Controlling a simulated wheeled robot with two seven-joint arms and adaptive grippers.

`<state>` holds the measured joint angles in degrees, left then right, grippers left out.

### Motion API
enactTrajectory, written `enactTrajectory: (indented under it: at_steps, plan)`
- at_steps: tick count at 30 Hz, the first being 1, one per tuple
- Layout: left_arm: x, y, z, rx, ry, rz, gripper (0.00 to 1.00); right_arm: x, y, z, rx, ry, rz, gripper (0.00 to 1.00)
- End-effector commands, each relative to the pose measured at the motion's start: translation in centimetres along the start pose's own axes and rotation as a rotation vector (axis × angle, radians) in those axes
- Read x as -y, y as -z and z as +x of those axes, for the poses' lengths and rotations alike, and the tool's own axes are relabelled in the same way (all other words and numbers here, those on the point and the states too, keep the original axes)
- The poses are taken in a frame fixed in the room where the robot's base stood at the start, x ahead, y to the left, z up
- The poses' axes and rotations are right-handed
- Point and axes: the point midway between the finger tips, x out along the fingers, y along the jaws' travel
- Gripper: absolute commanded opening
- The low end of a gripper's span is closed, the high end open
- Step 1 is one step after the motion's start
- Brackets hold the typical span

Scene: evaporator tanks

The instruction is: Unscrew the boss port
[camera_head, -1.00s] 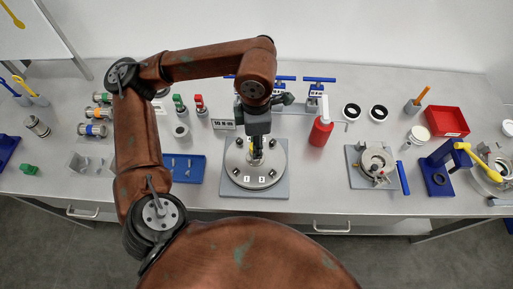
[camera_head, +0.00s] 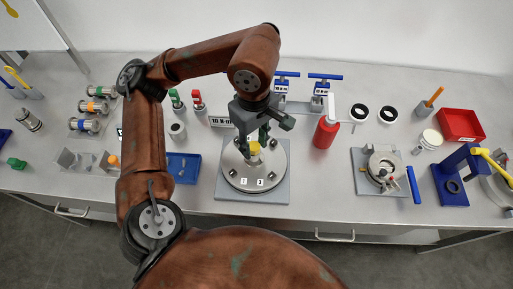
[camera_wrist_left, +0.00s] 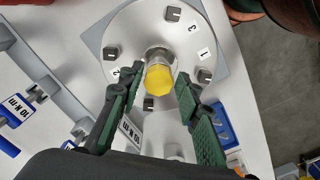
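A round steel lid (camera_head: 235,176) with several small clamps and number labels lies on a grey plate (camera_head: 223,188). The boss port stands at its centre, a short steel fitting with a yellow top (camera_wrist_left: 160,82) in the left wrist view; the yellow top also shows in the head view (camera_head: 254,149). My left gripper (camera_head: 254,138) points down over it. In the left wrist view its two green-padded fingers (camera_wrist_left: 156,92) are spread on either side of the yellow top, with gaps visible. The gripper holds nothing. My right gripper is not in view.
A blue tray (camera_head: 184,178) lies left of the lid. A red bottle (camera_head: 325,132) and blue-handled torque tools (camera_head: 322,88) stand behind and right. A clamp fixture (camera_head: 382,168) and a red bin (camera_head: 460,125) are further right. The bench front is mostly clear.

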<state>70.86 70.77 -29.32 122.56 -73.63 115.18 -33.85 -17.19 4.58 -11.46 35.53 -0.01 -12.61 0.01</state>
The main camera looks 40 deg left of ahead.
Motion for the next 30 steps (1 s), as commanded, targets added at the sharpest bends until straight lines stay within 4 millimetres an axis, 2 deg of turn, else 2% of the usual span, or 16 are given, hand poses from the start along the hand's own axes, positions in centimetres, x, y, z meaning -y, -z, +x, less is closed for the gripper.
enactTrajectory:
  at_steps: [3,11,18,26,30]
  plan:
    - [0.0,0.0,0.2,0.0,0.002,0.131,0.31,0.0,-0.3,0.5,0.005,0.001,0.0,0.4]
    - [0.1,0.0,0.1,0.0,0.001,0.282,0.31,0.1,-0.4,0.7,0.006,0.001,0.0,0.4]
    - [0.2,0.1,0.2,0.0,0.002,0.578,0.31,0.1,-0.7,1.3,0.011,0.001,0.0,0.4]
    - [0.2,0.1,0.1,0.0,0.002,0.73,0.31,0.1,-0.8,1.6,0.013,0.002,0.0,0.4]
    - [0.2,0.1,0.2,0.0,0.001,0.914,0.31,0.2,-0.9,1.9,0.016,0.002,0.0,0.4]
